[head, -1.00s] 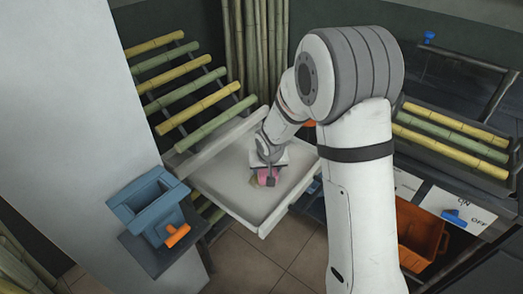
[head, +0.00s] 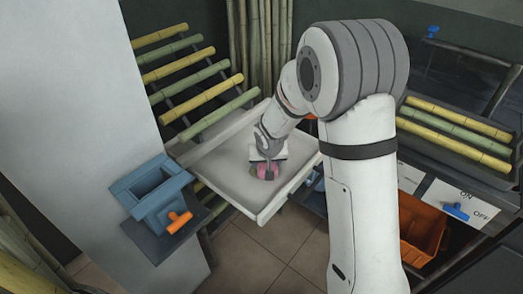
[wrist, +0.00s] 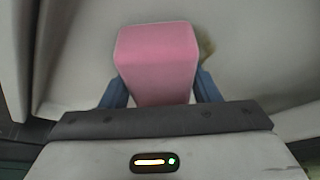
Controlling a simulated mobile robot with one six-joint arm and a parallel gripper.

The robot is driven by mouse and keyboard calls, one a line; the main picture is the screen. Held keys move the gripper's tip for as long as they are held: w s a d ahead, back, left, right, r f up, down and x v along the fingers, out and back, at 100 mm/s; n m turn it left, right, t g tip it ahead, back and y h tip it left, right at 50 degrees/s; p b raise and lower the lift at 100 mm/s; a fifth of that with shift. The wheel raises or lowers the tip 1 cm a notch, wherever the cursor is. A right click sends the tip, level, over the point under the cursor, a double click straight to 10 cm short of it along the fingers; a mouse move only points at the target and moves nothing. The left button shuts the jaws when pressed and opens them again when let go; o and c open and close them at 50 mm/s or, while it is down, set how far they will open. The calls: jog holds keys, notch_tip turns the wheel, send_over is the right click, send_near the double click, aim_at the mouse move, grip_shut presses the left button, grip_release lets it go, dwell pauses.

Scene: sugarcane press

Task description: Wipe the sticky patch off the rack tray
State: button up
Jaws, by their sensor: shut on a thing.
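The white rack tray (head: 217,197) juts out below the sloping cane rack. My gripper (head: 266,163) is over the middle of the tray, pointing down, shut on a pink sponge (head: 262,173). In the wrist view the sponge (wrist: 158,60) sits between the two blue-grey fingers. The sponge looks to be at the tray surface; contact is not clear. A small brownish-green part of the sticky patch (wrist: 207,46) shows at the sponge's right edge in the wrist view. The rest of the patch may be hidden under the sponge.
The sloping rack (head: 196,87) holds several canes behind the tray. A blue hopper with an orange handle (head: 179,222) stands left of the tray. The tray has raised edges.

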jog(key=shift+s+a+f+b, duration=0.15)
jog(key=shift+s+a+b, duration=0.25)
jog(key=shift+b, duration=0.1)
jog(key=r, duration=0.1)
jog(key=r+p, duration=0.1)
jog(key=shift+s+a+r, duration=0.2)
jog(key=shift+s+r, duration=0.05)
jog(key=shift+r, duration=0.15)
jog(key=shift+r+p, duration=2.05)
jog(key=shift+r, duration=0.75)
